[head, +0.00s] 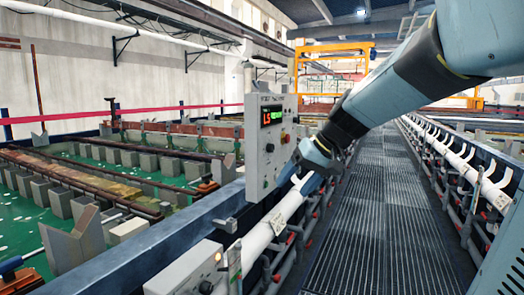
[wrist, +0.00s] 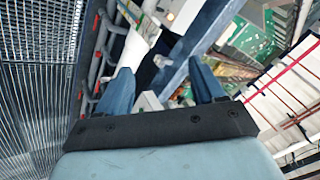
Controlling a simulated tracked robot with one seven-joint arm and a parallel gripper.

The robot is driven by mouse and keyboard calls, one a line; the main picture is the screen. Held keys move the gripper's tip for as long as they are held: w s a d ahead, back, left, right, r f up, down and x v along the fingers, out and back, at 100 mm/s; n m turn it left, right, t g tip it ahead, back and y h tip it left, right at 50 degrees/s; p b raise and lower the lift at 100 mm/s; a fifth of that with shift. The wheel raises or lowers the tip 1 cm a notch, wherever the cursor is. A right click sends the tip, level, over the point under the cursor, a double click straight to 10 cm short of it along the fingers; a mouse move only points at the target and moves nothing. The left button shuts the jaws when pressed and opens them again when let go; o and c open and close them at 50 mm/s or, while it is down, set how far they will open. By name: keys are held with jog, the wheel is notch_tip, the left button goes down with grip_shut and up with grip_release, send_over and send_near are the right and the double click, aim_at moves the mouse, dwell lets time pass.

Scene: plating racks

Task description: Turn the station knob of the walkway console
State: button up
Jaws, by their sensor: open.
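The walkway console (head: 254,165) is a pale grey upright box left of centre in the head view. It has a lit red and green display (head: 271,115) at its top and small dark round controls (head: 270,147) below it. I cannot tell which one is the station knob. My gripper (head: 297,178) is just to the right of the console's lower part, apart from the controls as far as I can see. In the wrist view its two blue fingers (wrist: 163,88) are spread with nothing held between them. A small pale block shows beyond the gap; I cannot tell what it is.
A white pipe (head: 258,238) runs along the walkway edge below my gripper. A second grey box (head: 185,270) with an orange light stands in front. The grated walkway (head: 365,215) is clear. Green-floored tanks (head: 90,170) lie left; a rail with white hooks (head: 455,155) lies right.

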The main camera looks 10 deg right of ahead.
jog(key=w+r+y, duration=0.1)
jog(key=w+y, duration=0.2)
jog(key=w, duration=0.7)
jog(key=t+y, duration=0.5)
jog(key=t, duration=0.3)
send_near(273, 148)
jog(key=shift+m, duration=0.4)
jog(key=x, duration=0.8)
jog(key=shift+w+a, duration=0.2)
jog(key=c, duration=1)
